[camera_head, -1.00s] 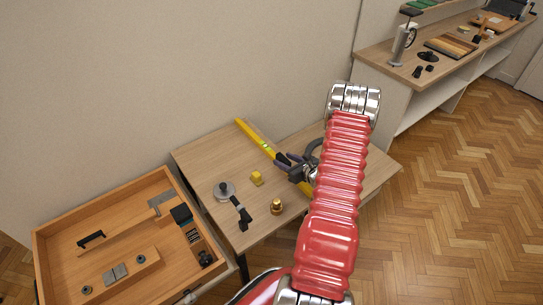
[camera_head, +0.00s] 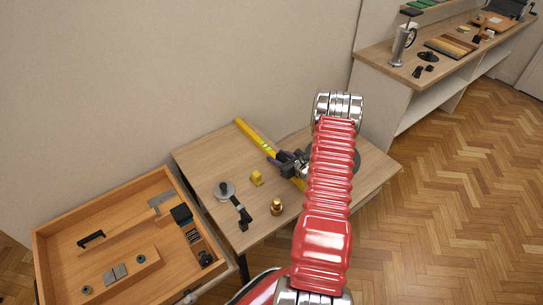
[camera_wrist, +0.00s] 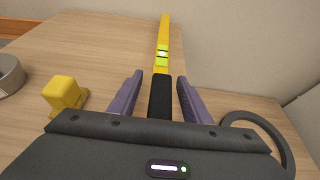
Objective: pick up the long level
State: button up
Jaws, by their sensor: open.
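The long yellow level (camera_head: 256,142) lies on the small wooden table near its back, running from the back left toward the front right. Its near part is hidden behind my red arm in the head view. In the wrist view the level (camera_wrist: 163,38) runs away from me, with a green vial and a black middle part. My gripper (camera_wrist: 158,95) is open, with one purple finger on each side of the level. The head view shows my gripper (camera_head: 279,163) over the level, partly hidden. I cannot tell whether the fingers touch it.
A yellow block (camera_head: 256,178), a brass weight (camera_head: 277,207) and a round metal piece with a black-handled tool (camera_head: 240,210) stand on the table. A dark ring (camera_wrist: 262,135) lies right of my gripper. A wooden tray (camera_head: 60,240) stands at left.

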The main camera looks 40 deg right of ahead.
dwell(0.4)
grip_shut()
dwell(0.4)
jog(key=shift+r, duration=0.1)
